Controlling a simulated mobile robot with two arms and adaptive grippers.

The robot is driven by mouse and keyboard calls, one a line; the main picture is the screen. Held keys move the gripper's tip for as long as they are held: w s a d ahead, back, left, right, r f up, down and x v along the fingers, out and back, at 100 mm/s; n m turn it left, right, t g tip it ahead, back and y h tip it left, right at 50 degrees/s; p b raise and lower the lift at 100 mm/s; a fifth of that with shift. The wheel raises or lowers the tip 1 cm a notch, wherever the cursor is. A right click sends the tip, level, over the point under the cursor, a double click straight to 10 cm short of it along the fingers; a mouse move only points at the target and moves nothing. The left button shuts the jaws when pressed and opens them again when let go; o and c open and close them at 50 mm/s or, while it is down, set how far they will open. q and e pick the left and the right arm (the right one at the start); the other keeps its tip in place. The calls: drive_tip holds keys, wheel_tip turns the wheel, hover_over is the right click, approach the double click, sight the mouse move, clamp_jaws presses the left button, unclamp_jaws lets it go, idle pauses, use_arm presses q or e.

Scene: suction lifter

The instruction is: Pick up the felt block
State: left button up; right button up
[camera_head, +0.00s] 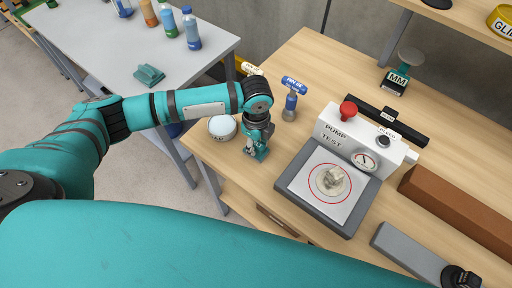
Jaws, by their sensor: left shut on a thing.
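My left gripper (256,148) points down at the left front edge of the wooden bench. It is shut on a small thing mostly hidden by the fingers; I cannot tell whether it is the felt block. A pale beige, lumpy piece (333,180) sits inside the red circle on the white test plate (312,207), right of the gripper and apart from it. I cannot tell what that piece is made of. My right gripper is not in view.
A pump test box (345,136) with a red knob stands behind the plate. A blue-handled tool (290,104) and a pale round dish (222,128) are close to my gripper. A brown bar (455,212) and a grey block (408,254) lie at the right. A grey table (90,40) holds bottles.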

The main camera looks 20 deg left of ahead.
use_arm(q)
drive_tip(key=shift+f, duration=0.15)
clamp_jaws()
drive_tip(key=shift+r+b, duration=0.45)
drive_tip(key=shift+r, duration=0.25)
wheel_tip(320, 180, up, 2)
drive_tip(key=shift+r+b, duration=0.1)
drive_tip(key=shift+b, duration=0.4)
drive_tip(key=s+d+b, duration=0.1)
drive_tip(key=s+d, duration=0.1)
drive_tip(key=s, duration=0.2)
drive_tip(key=s+d+r+b, duration=0.1)
drive_tip(key=s+d, duration=0.1)
drive_tip(key=s, duration=0.3)
drive_tip(key=s+d+b, duration=0.1)
drive_tip(key=s+d, duration=0.1)
drive_tip(key=s, duration=0.3)
drive_tip(key=shift+s+d+r, duration=0.25)
drive_tip(key=shift+d+r, duration=0.05)
drive_tip(key=shift+d, duration=0.05)
